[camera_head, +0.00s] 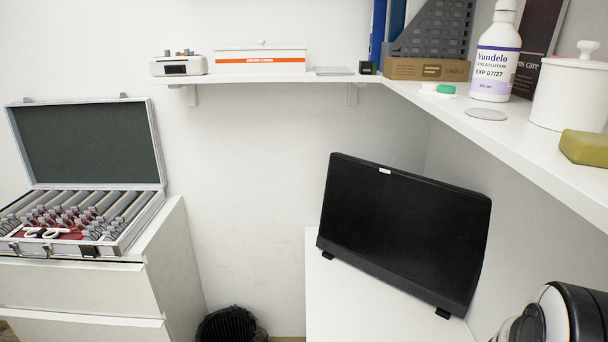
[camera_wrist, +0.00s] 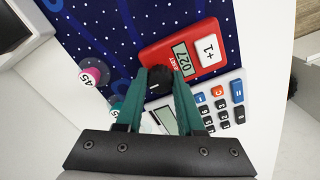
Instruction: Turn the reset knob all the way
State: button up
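The red counter (camera_wrist: 165,55) lies in the wrist view with its display reading 027 and a white +1 button (camera_wrist: 209,51). Its black reset knob (camera_wrist: 160,75) is at the lower left corner of the counter, by a RESET label, and a small white mark shows on it. My gripper (camera_wrist: 160,79) has green fingers, one on each side of the knob, and the knob fills the space between the tips. The fingers appear to touch it; the contact faces are hidden. Neither counter nor gripper shows in the head view.
A calculator (camera_wrist: 222,104) lies beside the counter, partly behind a finger. The head view shows a black monitor (camera_head: 400,235), a lens case (camera_head: 85,140) and a wall shelf (camera_head: 270,78).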

grip_shut()
jog(key=m, duration=0.6)
jog(key=shift+m, duration=0.3)
jog(key=m, duration=0.6)
jog(key=shift+m, duration=0.3)
jog(key=o, duration=0.6)
grip_release()
